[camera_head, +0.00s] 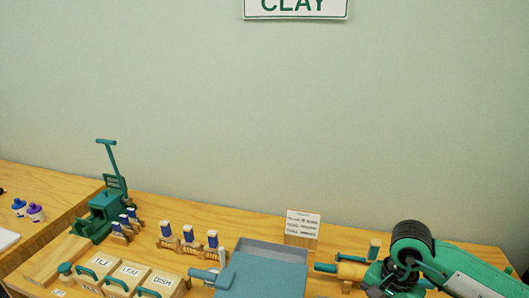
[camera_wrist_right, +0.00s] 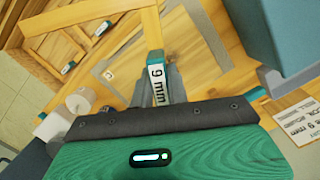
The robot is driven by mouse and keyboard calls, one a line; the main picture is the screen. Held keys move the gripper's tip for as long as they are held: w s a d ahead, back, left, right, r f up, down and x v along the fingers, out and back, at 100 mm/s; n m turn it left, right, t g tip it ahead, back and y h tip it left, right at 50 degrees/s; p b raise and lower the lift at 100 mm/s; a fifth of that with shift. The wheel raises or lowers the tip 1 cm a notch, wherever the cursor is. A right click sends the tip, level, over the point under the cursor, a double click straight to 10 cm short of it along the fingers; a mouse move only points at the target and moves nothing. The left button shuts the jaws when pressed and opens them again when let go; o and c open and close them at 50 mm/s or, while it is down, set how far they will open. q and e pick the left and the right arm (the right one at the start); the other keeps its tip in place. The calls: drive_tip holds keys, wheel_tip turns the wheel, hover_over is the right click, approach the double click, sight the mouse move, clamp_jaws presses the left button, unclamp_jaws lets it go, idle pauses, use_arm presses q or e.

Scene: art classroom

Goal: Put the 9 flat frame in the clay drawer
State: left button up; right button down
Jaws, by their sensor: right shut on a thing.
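My right gripper (camera_head: 392,278) is at the right of the table in the head view. In the right wrist view, the gripper (camera_wrist_right: 160,88) is shut on a piece with a white "9 mm" label (camera_wrist_right: 158,85) and a green end, which I take for the 9 flat frame. Its far part and full outline are hard to make out. A green "CLAY" sign (camera_head: 296,6) hangs on the wall. A blue-grey open-topped box (camera_head: 262,249) stands at the table's middle; I cannot tell whether it is the clay drawer. My left gripper is not in view.
Wooden blocks labelled "TILE" (camera_head: 98,264) and "DISH" (camera_head: 160,281), with green handles, stand front left. A green press (camera_head: 100,205) and several blue-topped tools (camera_head: 188,236) are behind. A small sign (camera_head: 302,228) stands at the back; a rolling pin (camera_head: 349,271) lies near my right gripper.

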drive_tip(key=w+a+f+n+h, duration=0.1)
drive_tip(key=a+f+n, duration=0.2)
drive_tip(key=n, duration=0.6)
drive_tip(key=shift+w+a, duration=0.2)
drive_tip(key=shift+a, duration=1)
